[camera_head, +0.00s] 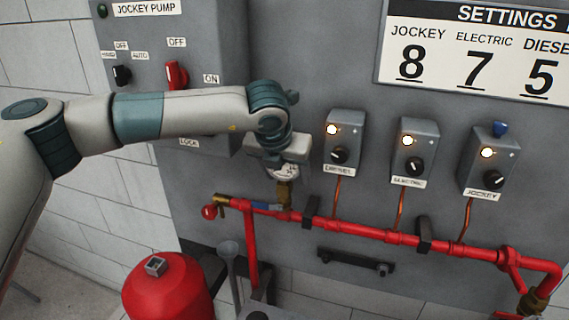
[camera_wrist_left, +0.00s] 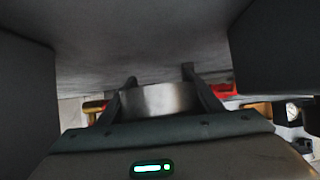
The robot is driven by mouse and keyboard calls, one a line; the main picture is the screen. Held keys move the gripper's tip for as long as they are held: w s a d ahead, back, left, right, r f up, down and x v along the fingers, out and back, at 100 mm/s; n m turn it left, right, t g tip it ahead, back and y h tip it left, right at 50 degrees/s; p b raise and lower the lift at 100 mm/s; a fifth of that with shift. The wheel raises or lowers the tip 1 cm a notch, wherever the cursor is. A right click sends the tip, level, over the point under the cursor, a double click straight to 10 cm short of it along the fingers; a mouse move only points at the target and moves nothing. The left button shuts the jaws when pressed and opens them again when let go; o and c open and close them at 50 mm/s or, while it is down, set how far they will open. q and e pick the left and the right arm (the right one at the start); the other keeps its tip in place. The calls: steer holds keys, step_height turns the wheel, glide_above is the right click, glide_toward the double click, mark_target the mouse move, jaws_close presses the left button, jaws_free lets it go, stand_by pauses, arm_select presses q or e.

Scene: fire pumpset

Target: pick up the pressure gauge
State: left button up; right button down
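The pressure gauge (camera_head: 285,172), with a round pale dial, stands on a brass fitting (camera_head: 284,194) on the red pipe. My left gripper (camera_head: 283,158) reaches down to it from above, and its body hides the gauge's upper part. In the left wrist view the gauge's silver round side (camera_wrist_left: 160,98) lies between the two dark fingers of my left gripper (camera_wrist_left: 160,88). The fingers appear to touch it on both sides. My right gripper is in neither view.
The red pipe (camera_head: 345,228) runs along the grey panel, with a blue-handled valve (camera_head: 262,206) left of the gauge. Switch boxes for diesel (camera_head: 345,140), electric (camera_head: 414,150) and jockey (camera_head: 487,160) are to the right. A red tank (camera_head: 170,290) stands below left.

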arm_select(q)
steer(key=shift+r, duration=0.15)
steer(key=shift+r+b, duration=0.25)
steer(key=shift+b, duration=0.05)
step_height(320, 180, up, 9)
steer(key=b, duration=0.4)
steer(key=shift+r, duration=0.15)
stand_by(0.4)
